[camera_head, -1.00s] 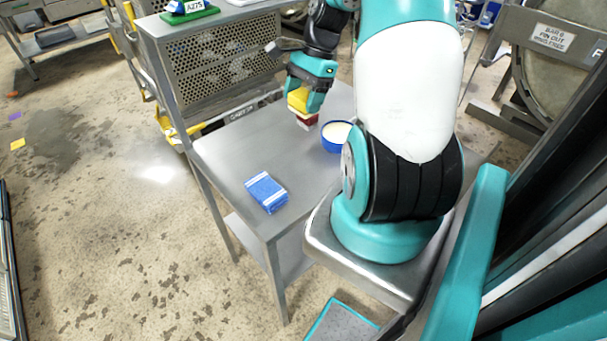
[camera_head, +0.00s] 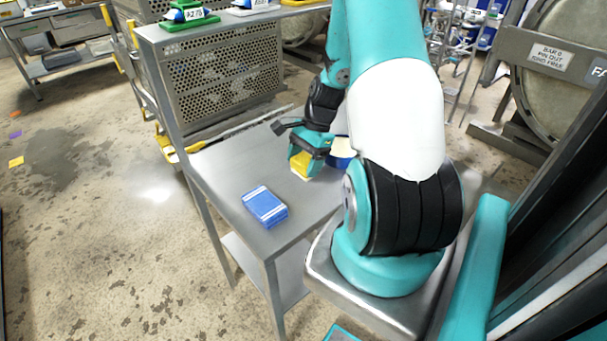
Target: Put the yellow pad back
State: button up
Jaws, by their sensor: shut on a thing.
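The yellow pad (camera_head: 296,164) is in my gripper (camera_head: 301,172), low over the grey metal table (camera_head: 225,165). My gripper is shut on it, and the teal fingers hide part of it. I cannot tell whether the pad's underside touches the table. A blue-and-white pad (camera_head: 265,206) lies flat on the table, in front and to the left of my gripper, apart from it.
A blue bowl (camera_head: 341,155) with pale contents stands close to the right of my gripper, partly hidden by my arm. A perforated panel (camera_head: 225,75) and upper shelf with green-based items (camera_head: 187,17) rise behind. The table's left part is clear.

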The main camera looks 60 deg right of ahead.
aim_at(304, 174)
jog(key=shift+f, duration=2.2)
jog(key=shift+f, duration=0.2)
jog(key=o, duration=0.8)
jog(key=shift+o, duration=0.2)
jog(key=shift+r, duration=0.15)
jog(key=v, duration=1.2)
jog(key=shift+b, duration=0.45)
